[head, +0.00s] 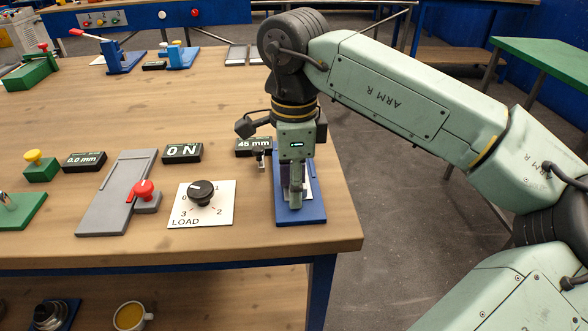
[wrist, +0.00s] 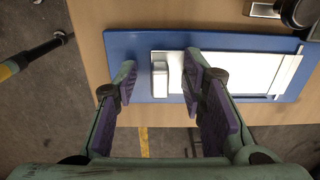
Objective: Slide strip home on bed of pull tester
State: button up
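The blue bed of the pull tester (head: 314,208) sits at the front right corner of the wooden bench, and fills the upper part of the wrist view (wrist: 130,45). A pale strip (wrist: 240,75) lies on it, with a small raised white block (wrist: 160,78) at its left end in the wrist view. My gripper (head: 293,195) points down over the bed; in the wrist view its fingers (wrist: 158,80) are spread, one on each side of the block, with gaps showing. In the head view my gripper hides most of the strip.
A 45 mm display (head: 254,146) stands behind the bed. A LOAD dial (head: 203,194) and a grey slide with a red knob (head: 118,195) are to the left, with a 0 N display (head: 182,152) behind. The bench's front edge is close to the bed.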

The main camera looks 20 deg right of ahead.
jog(key=shift+c, duration=0.3)
grip_shut()
dwell(0.3)
dwell(0.3)
jog(key=shift+s+a+r+b, duration=0.15)
jog(key=shift+s+a, duration=0.1)
jog(key=shift+s, duration=0.65)
jog(key=shift+s+a+f+b, duration=0.1)
jog(key=shift+s+a, duration=0.15)
jog(key=shift+s, duration=0.6)
jog(key=shift+s+a+r+b, duration=0.15)
jog(key=shift+s+a, duration=0.1)
jog(key=shift+s, duration=0.65)
notch_tip(320, 180, up, 7)
jog(key=p, duration=0.4)
jog(key=shift+p, duration=0.3)
